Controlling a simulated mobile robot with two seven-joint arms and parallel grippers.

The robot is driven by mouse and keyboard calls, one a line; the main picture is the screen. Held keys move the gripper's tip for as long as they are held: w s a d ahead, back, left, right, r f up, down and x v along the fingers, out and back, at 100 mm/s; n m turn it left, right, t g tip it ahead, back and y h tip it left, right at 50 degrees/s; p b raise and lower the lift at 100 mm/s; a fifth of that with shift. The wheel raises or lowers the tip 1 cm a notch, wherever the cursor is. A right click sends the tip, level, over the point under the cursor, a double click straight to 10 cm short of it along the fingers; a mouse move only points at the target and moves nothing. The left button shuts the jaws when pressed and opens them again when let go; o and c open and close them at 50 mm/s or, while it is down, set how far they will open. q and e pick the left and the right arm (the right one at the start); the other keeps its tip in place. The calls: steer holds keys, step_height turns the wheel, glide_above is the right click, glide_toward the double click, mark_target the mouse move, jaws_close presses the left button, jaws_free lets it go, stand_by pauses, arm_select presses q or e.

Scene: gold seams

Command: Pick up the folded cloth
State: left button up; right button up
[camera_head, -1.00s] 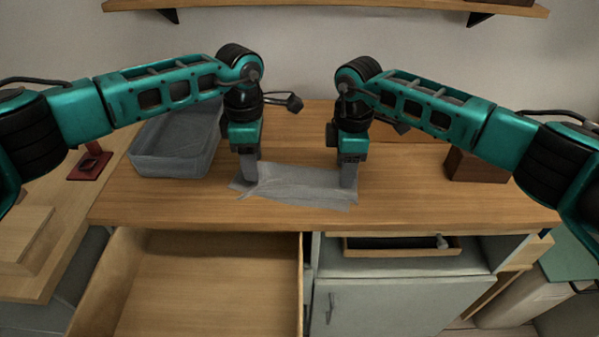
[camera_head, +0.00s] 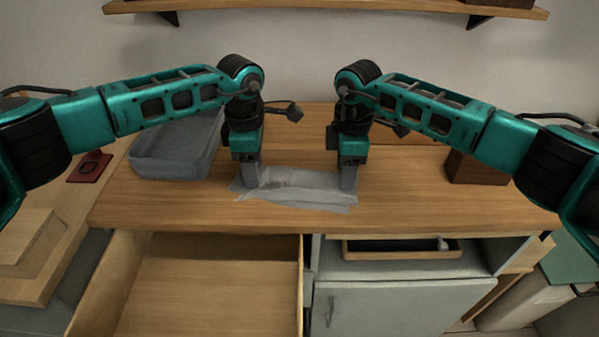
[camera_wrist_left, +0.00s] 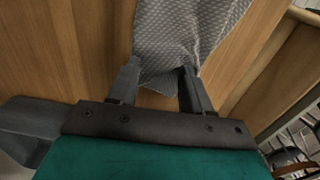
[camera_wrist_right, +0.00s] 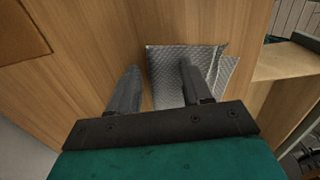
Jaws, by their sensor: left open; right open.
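The folded cloth (camera_head: 298,187) is grey with a fine woven pattern and lies on the wooden worktop, its surface wrinkled. My left gripper (camera_head: 250,184) is open at the cloth's left end. In the left wrist view the cloth (camera_wrist_left: 185,35) reaches in between the open fingers (camera_wrist_left: 158,80). My right gripper (camera_head: 348,185) is open at the cloth's right end. In the right wrist view one finger is over the cloth (camera_wrist_right: 170,70) and the other is over bare wood beside it; the fingers (camera_wrist_right: 158,80) are apart. Whether the fingertips touch the cloth is unclear.
A grey bin (camera_head: 172,158) stands on the worktop (camera_head: 420,200) at the left. A brown wooden block (camera_head: 478,168) stands at the right. An open drawer (camera_head: 200,285) juts out below the front edge. A red object (camera_head: 90,167) sits on the left side surface.

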arm_select(q)
jaws_close()
arm_select(e)
steer(key=shift+f, duration=0.2)
jaws_close()
stand_by(0.7)
arm_select(q)
steer(key=shift+r, duration=0.2)
arm_select(e)
steer(key=shift+r, duration=0.15)
